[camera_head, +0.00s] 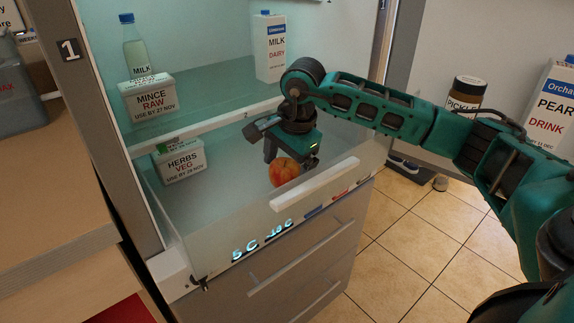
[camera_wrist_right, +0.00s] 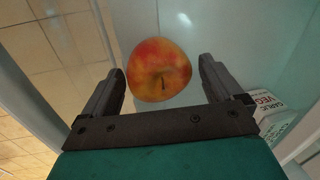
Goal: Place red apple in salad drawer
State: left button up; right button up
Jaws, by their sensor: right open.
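A red apple with yellow patches (camera_head: 284,172) is inside the translucent salad drawer (camera_head: 210,235) at the bottom of the fridge, near its front wall. My right gripper (camera_head: 285,155) reaches down into the drawer just above and behind the apple. In the right wrist view the apple (camera_wrist_right: 159,69) lies just past the fingertips of my open right gripper (camera_wrist_right: 163,78), roughly centred between them. Whether a finger touches it, I cannot tell. My left gripper is in neither view.
A herbs box (camera_head: 179,161) is in the drawer's left part. The drawer has a white front handle (camera_head: 315,184).

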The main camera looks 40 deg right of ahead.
aim_at(294, 166)
jog(key=r, duration=0.3)
jog(key=s+r+p, duration=0.1)
jog(key=r, duration=0.3)
jog(key=s+r, duration=0.1)
jog(key=r, duration=0.3)
jog(key=shift+d+p, duration=0.15)
jog(key=shift+p, duration=0.2)
jog(key=shift+s+r, duration=0.15)
jog(key=shift+r, duration=0.35)
